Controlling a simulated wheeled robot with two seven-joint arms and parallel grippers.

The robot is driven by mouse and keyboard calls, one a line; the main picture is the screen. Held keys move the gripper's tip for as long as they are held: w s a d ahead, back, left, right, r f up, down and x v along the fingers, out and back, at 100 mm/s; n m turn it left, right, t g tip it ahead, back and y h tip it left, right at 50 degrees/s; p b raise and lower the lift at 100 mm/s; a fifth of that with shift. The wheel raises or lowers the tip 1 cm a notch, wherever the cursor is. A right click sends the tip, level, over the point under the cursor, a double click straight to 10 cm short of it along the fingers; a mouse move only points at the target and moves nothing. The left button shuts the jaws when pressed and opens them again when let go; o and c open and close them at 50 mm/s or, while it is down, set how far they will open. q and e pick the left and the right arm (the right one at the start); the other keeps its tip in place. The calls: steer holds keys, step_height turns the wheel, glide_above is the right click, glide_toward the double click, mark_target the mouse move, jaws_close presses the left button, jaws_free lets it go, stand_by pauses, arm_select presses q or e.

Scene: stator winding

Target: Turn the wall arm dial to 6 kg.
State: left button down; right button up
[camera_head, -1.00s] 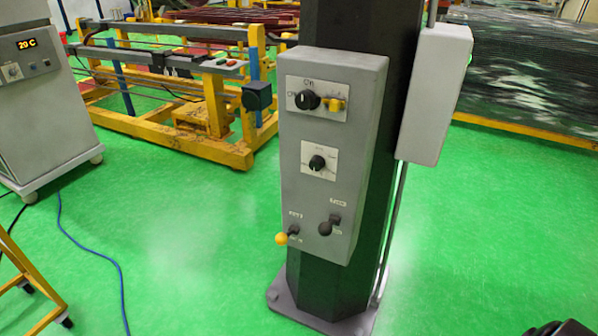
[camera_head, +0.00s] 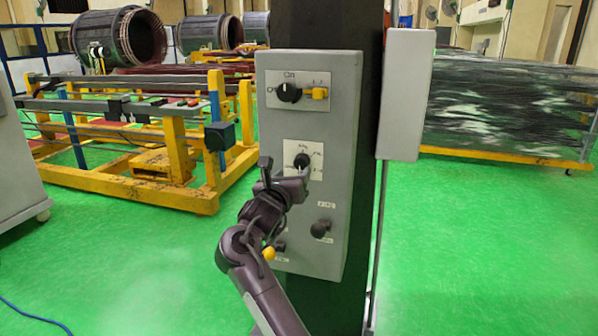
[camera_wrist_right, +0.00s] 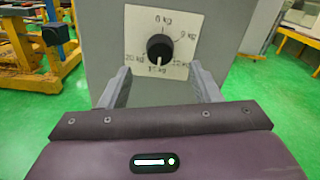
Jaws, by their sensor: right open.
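The wall arm dial (camera_head: 302,161) is a round black knob on a white plate on the front of the grey control box (camera_head: 340,100). In the right wrist view the knob (camera_wrist_right: 159,47) shows its labels, with 6 kg at the top and 15 kg at the bottom. A pale mark on the knob points down, towards 15 kg. My right gripper (camera_head: 286,172) is in front of the dial, partly covering its plate. In the wrist view its open fingers (camera_wrist_right: 160,86) stand apart, left and right below the knob, with nothing between them. My left gripper is not in view.
Above the dial are a black switch (camera_head: 289,92) and a yellow knob (camera_head: 320,93). Below are a black-knobbed lever (camera_head: 320,229) and a yellow-tipped lever (camera_head: 269,253), close to my right arm. A dark column (camera_head: 300,25) carries the box. Yellow frames (camera_head: 175,135) stand to the left.

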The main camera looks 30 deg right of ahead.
mark_target(300, 166)
steer(key=p+x, duration=0.1)
steer(key=x, duration=0.6)
steer(key=shift+f, duration=0.1)
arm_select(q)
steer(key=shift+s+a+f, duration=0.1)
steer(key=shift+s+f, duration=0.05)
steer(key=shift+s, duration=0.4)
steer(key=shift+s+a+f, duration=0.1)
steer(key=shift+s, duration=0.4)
arm_select(e)
steer(key=c, duration=1)
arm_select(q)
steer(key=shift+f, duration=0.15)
arm_select(e)
steer(key=shift+f, duration=0.1)
